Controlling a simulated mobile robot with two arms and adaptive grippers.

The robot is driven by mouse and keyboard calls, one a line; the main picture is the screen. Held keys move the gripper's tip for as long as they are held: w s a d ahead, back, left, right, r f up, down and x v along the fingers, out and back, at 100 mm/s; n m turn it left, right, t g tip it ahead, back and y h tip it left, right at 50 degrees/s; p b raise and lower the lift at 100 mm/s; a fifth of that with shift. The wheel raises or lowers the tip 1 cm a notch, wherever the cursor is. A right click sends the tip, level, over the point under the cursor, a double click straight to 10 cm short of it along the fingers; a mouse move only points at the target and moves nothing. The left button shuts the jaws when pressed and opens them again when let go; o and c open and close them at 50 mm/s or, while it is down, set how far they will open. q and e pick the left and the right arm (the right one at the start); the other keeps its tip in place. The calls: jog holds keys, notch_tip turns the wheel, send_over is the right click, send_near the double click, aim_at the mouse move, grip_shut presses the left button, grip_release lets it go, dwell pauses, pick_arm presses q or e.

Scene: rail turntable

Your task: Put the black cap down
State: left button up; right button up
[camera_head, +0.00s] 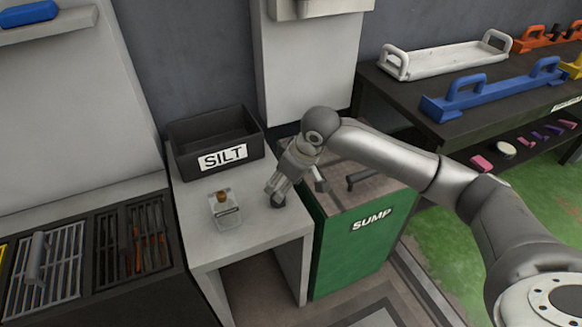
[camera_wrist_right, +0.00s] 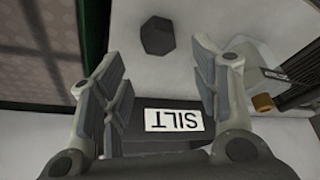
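The black cap (camera_wrist_right: 157,37) is a dark, many-sided piece lying on the pale table top. In the wrist view it is just past the gap between my right fingertips, and I see no finger touching it. In the head view the cap (camera_head: 278,201) is a small dark shape at the table's right side, partly covered by my fingers. My right gripper (camera_head: 279,188) points down at it. In the wrist view my right gripper (camera_wrist_right: 157,75) has its fingers spread wide with nothing between them. My left gripper is in neither view.
A clear container with a brown top (camera_head: 225,210) stands left of the cap on the pale table (camera_head: 215,255). A black SILT bin (camera_head: 183,158) is behind. The green SUMP cabinet (camera_head: 345,250) adjoins on the right, a slotted black tray (camera_head: 105,280) on the left.

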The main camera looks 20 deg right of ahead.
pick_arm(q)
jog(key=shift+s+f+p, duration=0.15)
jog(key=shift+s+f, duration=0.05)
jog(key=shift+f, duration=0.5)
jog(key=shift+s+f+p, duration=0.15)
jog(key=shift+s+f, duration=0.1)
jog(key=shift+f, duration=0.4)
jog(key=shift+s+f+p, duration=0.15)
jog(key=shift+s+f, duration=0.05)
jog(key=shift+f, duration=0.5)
pick_arm(e)
jog(key=shift+v, duration=2.75)
jog(key=shift+a, duration=0.1)
